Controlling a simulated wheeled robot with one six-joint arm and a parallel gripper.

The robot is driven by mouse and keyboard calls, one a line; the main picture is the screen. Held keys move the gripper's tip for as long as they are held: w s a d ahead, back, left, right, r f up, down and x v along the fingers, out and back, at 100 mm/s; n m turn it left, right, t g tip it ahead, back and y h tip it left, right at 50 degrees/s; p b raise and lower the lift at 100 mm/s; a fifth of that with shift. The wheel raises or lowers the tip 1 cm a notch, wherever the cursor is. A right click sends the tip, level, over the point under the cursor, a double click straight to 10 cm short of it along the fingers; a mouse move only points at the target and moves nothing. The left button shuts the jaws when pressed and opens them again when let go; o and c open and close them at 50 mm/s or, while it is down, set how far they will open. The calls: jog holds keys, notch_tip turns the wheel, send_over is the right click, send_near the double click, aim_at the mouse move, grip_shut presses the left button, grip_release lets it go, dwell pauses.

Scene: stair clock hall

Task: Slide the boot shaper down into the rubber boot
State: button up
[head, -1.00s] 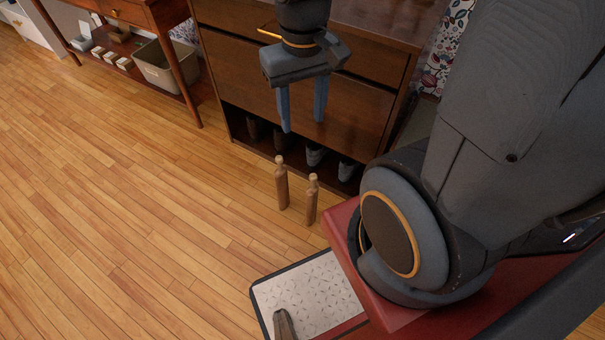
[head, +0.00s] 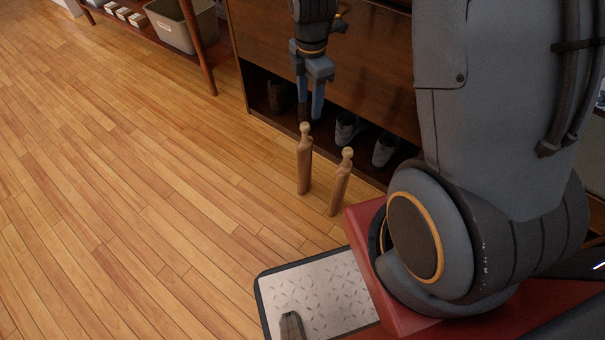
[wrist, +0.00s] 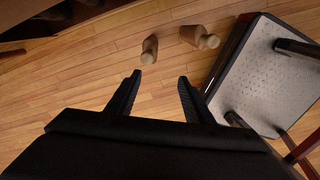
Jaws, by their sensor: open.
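Two wooden, bottle-shaped boot shapers stand upright on the floor in the head view, a left one (head: 304,165) and a right one (head: 341,182). They also show in the wrist view, one (wrist: 150,48) just beyond the fingertips and another (wrist: 200,36) to its right. My gripper (head: 310,112) points down, open and empty, just above and behind the left shaper in the head view. Its spread fingers show in the wrist view (wrist: 160,78). A dark boot-like thing (head: 292,326) on the tray is cut off at the bottom edge. I cannot clearly see a boot opening.
The pale tray (head: 330,290) with a dark rim lies right of the shapers in the wrist view. A brown cabinet (head: 365,105) with shoes (head: 385,150) in its low opening stands behind them. A shelf table with a bin (head: 180,22) is upper left. Floor at left is clear.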

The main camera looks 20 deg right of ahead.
aim_at(305, 122)
jog(key=w+f+n+b, duration=0.1)
jog(key=f, duration=0.2)
jog(key=w+f+n+b, duration=0.1)
jog(key=f+n+b, duration=0.1)
jog(key=f, duration=0.1)
jog(key=w+f+n+b, duration=0.1)
jog(key=w+f+n, duration=0.1)
jog(key=f, duration=0.2)
jog(key=shift+w+f, duration=0.1)
notch_tip(305, 122, down, 2)
jog(key=shift+f+b, duration=0.2)
jog(key=shift+b, duration=0.3)
jog(key=f+b, duration=0.1)
jog(key=f, duration=0.1)
jog(key=s+f+b, duration=0.1)
jog(key=f, duration=0.2)
jog(key=shift+a, duration=0.1)
grip_shut()
